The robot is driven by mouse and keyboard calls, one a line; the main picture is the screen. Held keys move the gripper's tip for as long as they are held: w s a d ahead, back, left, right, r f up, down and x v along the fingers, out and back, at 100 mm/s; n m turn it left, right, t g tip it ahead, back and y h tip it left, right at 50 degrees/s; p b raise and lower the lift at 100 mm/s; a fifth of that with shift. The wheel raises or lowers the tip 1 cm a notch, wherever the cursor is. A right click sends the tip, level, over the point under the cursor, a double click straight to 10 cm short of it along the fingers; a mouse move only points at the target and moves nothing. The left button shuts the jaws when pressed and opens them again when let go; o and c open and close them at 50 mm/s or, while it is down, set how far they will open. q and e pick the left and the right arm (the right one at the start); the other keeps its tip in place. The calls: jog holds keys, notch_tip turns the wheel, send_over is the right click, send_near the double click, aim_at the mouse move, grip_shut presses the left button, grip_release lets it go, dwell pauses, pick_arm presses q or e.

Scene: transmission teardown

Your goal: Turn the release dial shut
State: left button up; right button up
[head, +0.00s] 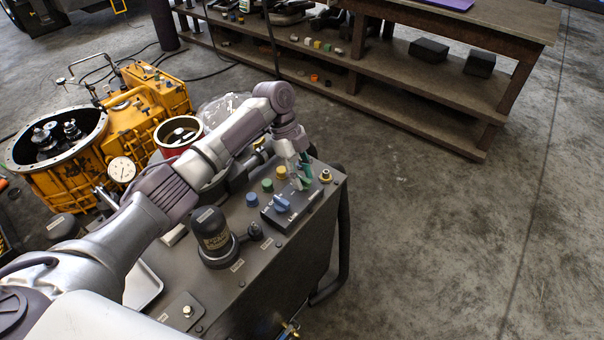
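A blue dial (282,203) with a pointer-like grip sits on a small dark panel (297,210) with pale markings, on top of the grey cart. I take it to be the release dial; its label is too small to read. My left gripper (301,180) points down over the far right part of the panel, just beyond the dial and apart from it in the picture. Its fingers, with green parts, are small and seen at an angle, so their opening is unclear. I see nothing held in it. My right gripper is not in view.
Blue, green and yellow buttons (267,185) line the panel's left side. A brass fitting (325,176) stands at its right. A dark canister (211,232) stands nearer on the cart top (262,268). A yellow transmission housing (62,165) is at left. A wooden bench (440,95) stands behind; the right floor is clear.

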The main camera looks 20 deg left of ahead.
pick_arm(q)
jog(key=shift+r, duration=0.2)
jog(key=v, duration=1.1)
jog(key=shift+a+r, duration=0.2)
jog(key=shift+r, duration=0.05)
